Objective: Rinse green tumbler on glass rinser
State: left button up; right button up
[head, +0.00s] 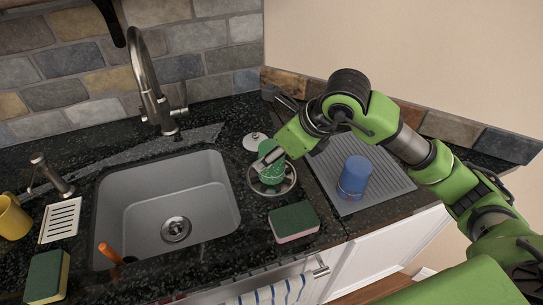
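The green tumbler (271,175) is over the round metal glass rinser (287,186), to the right of the sink. It sits inside the rinser's ring as seen from above; I cannot tell whether it touches the rinser's base. My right gripper (267,160) comes in from the right, and its grey fingers close on the tumbler's upper part. The gripper partly hides the tumbler. My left gripper is not in view.
The sink (140,220) with its tall faucet (150,85) is left of the rinser. A green-and-pink sponge (294,221) lies just in front. A blue cup (355,177) stands on the grey drying mat (326,163) at the right. A white round lid (255,141) lies behind the rinser.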

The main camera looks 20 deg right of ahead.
jog(key=shift+s, duration=0.1)
jog(key=shift+r+p, duration=2.05)
jog(key=shift+r, duration=1.5)
